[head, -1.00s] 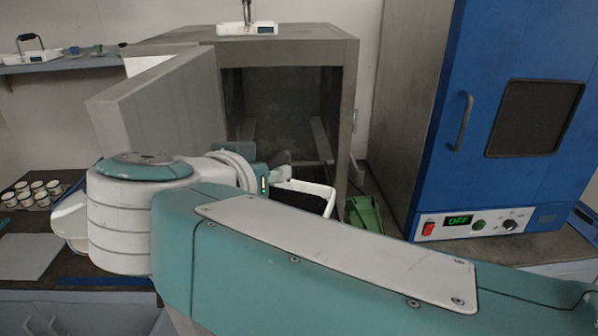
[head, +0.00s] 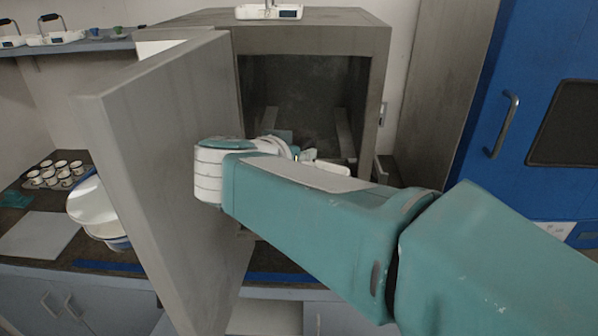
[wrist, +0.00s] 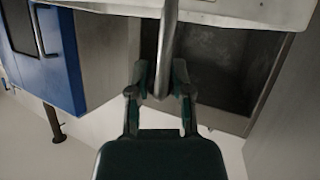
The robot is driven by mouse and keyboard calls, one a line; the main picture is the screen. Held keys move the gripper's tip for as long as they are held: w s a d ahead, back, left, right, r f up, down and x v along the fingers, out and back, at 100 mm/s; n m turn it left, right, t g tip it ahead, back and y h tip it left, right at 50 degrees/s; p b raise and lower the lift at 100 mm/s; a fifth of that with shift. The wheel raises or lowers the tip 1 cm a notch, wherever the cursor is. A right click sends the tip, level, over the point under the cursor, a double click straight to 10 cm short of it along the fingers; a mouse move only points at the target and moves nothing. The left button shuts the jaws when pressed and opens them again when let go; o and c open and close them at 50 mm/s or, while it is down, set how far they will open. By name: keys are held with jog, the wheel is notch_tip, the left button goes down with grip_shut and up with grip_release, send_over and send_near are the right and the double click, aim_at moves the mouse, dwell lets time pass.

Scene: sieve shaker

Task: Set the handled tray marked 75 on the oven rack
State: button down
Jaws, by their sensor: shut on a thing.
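My gripper (wrist: 162,84) is shut on the metal handle (wrist: 168,42) of a white tray (wrist: 240,10) in the wrist view. In the head view the tray (head: 330,167) shows only as a pale rim past my forearm, at the mouth of the grey oven (head: 312,18). The mark 75 is not readable. The oven door (head: 160,140) stands open to the left. Inside, pale rails (head: 345,132) run back along the sides. The rack itself is not clear, and I cannot tell whether the tray touches anything.
My arm crosses close to the open door's edge. A blue cabinet (head: 478,130) stands at the right. Several cups (head: 58,172) and a white bowl-like vessel (head: 90,212) are on the left bench.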

jog(key=w+f, duration=0.2)
jog(key=shift+w+a+f, duration=0.1)
jog(key=shift+a+f, duration=0.2)
jog(key=shift+f, duration=0.05)
jog(key=f, duration=0.3)
jog(key=shift+w+a+f, duration=0.1)
jog(key=shift+w+f, duration=0.05)
jog(key=shift+w, duration=0.1)
jog(key=shift+f, duration=0.15)
jog(key=c, duration=0.5)
grip_release()
jog(key=shift+f, duration=0.1)
jog(key=shift+c, duration=0.2)
